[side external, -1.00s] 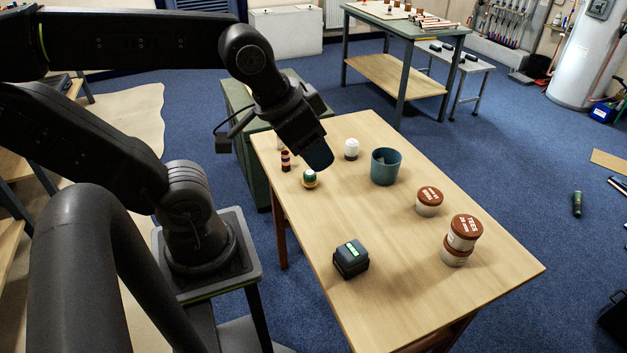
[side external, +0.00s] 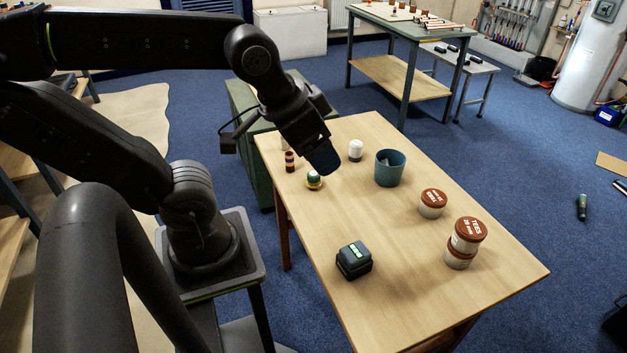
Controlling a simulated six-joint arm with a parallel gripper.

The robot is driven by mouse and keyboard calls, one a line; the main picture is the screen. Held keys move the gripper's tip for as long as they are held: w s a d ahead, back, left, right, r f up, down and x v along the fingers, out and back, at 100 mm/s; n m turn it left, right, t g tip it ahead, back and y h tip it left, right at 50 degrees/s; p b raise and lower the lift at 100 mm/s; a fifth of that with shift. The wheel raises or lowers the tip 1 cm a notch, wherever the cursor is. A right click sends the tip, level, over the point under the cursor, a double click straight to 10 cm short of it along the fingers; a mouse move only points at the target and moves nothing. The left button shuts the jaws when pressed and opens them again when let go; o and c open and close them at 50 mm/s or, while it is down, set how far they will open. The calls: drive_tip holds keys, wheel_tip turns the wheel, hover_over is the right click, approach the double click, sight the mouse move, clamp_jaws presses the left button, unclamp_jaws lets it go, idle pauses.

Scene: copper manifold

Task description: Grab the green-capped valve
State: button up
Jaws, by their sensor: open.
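The green-capped valve (side external: 314,181) stands on the wooden table near its left end, with a green and white top and a yellowish base. My gripper (side external: 326,164) points down just above and to the right of the valve. It is open and I see nothing between its fingers. I cannot tell the exact gap between the fingertips and the valve.
On the table (side external: 420,285) stand a brown-banded piece (side external: 290,161), a white-capped piece (side external: 355,151), a teal pot (side external: 390,168), brown-lidded tubs (side external: 432,203), two of them stacked (side external: 463,243), and a dark box with a green display (side external: 354,260). The table's middle is clear.

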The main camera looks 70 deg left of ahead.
drive_tip(key=w+a+f+n+g+y, duration=0.1)
drive_tip(key=w+a+f+n+g, duration=0.1)
drive_tip(key=w+a+n, duration=0.6)
drive_tip(key=n+g+h, duration=0.1)
drive_tip(key=n+g, duration=0.3)
drive_tip(key=n, duration=1.2)
hover_over(314, 173)
wheel_tip(314, 173, down, 17)
wheel_tip(314, 173, down, 8)
drive_tip(key=shift+s+a+f, duration=0.1)
drive_tip(key=shift+f, duration=3)
drive_tip(key=shift+c, duration=0.3)
drive_tip(key=c, duration=0.8)
drive_tip(key=shift+r, duration=0.15)
